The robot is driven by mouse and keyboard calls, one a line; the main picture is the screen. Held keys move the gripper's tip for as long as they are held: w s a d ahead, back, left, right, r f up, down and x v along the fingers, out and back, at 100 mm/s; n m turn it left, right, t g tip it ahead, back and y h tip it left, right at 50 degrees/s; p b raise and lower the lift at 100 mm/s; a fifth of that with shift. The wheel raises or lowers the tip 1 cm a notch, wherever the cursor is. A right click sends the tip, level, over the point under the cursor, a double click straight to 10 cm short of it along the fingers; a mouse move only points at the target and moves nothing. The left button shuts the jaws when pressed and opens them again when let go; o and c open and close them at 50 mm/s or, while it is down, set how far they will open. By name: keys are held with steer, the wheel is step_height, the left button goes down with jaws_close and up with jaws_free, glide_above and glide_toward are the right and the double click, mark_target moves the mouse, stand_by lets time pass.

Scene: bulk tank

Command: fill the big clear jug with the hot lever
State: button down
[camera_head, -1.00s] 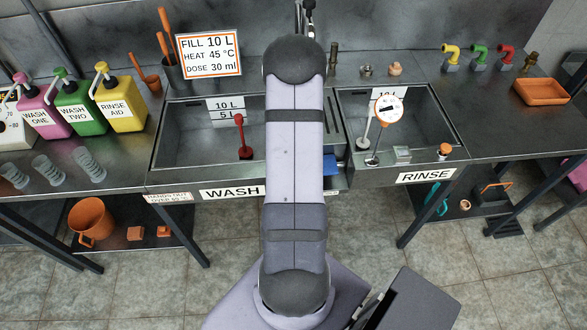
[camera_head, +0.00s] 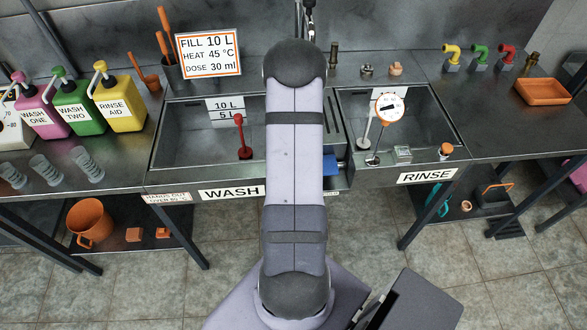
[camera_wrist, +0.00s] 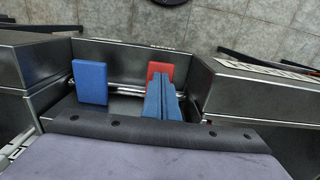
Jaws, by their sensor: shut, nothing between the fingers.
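In the wrist view a red pad (camera_wrist: 160,71) and a blue pad (camera_wrist: 90,82) stand side by side in a dark metal recess. The red pad looks like the hot lever. My gripper (camera_wrist: 160,80) is shut and empty, its blue fingers together just in front of the red pad and overlapping its lower part. I cannot tell whether they touch it. In the head view the blue pad (camera_head: 330,165) shows just right of my arm, between the two basins. My arm hides the gripper and the red pad there. I cannot make out a big clear jug in either view.
The WASH basin (camera_head: 205,184) with a red-knobbed rod (camera_head: 240,135) lies left of my arm. The RINSE basin (camera_head: 405,176) with a round dial (camera_head: 390,107) lies right.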

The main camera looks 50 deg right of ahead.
steer(key=shift+r, duration=0.1)
step_height(320, 180, up, 5)
steer(key=p, duration=0.4)
